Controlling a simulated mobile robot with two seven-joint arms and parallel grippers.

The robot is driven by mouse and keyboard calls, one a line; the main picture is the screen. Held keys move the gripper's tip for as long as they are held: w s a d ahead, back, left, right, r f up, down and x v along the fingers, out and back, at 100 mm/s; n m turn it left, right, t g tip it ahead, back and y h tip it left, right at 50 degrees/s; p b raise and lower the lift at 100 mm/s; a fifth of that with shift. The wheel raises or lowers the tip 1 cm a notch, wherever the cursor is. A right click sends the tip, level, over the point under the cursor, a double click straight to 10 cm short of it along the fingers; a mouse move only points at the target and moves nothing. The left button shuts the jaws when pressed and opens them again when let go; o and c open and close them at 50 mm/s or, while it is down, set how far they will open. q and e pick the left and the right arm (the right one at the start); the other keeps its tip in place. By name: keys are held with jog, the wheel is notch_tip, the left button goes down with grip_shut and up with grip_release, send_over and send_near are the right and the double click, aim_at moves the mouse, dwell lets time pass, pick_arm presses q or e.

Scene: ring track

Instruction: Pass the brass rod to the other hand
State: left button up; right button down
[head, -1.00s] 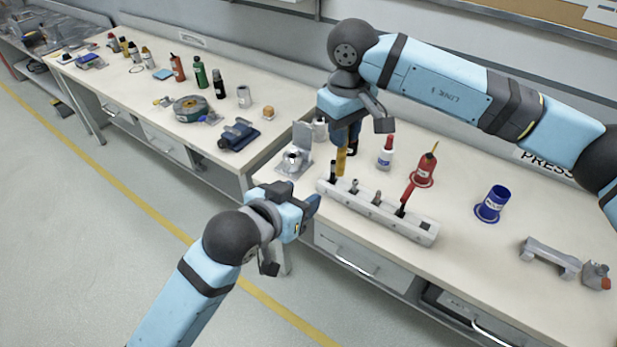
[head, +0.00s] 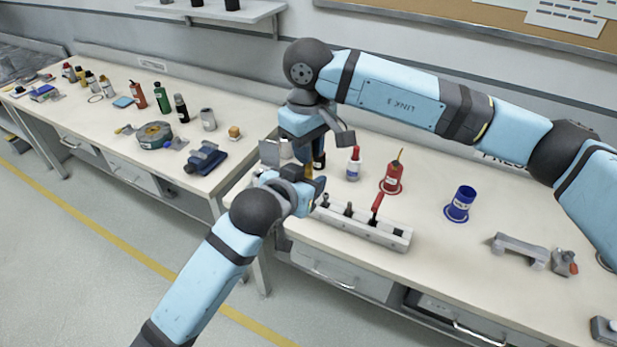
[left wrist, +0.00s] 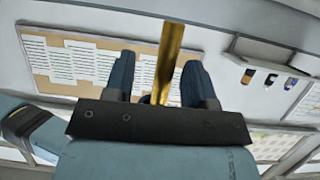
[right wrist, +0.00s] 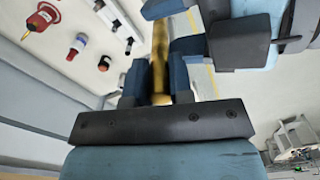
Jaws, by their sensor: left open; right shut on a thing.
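The brass rod (head: 309,173) hangs below my right gripper (head: 304,150), partly hidden by my left gripper (head: 316,190). In the right wrist view my right gripper (right wrist: 158,78) is shut on the rod (right wrist: 160,45), which runs out past the fingertips towards my left gripper (right wrist: 185,30). In the left wrist view my left gripper (left wrist: 160,75) is open, and the rod (left wrist: 170,50) shows between its two dark blue fingers with a gap on each side.

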pick_arm(q)
jog(key=shift+x, duration=0.8)
jog(key=shift+s, duration=0.1)
grip_shut()
pick_arm(e)
jog(key=c, duration=0.9)
grip_release()
jog(key=shift+c, duration=0.2)
jog(key=shift+s, duration=0.1)
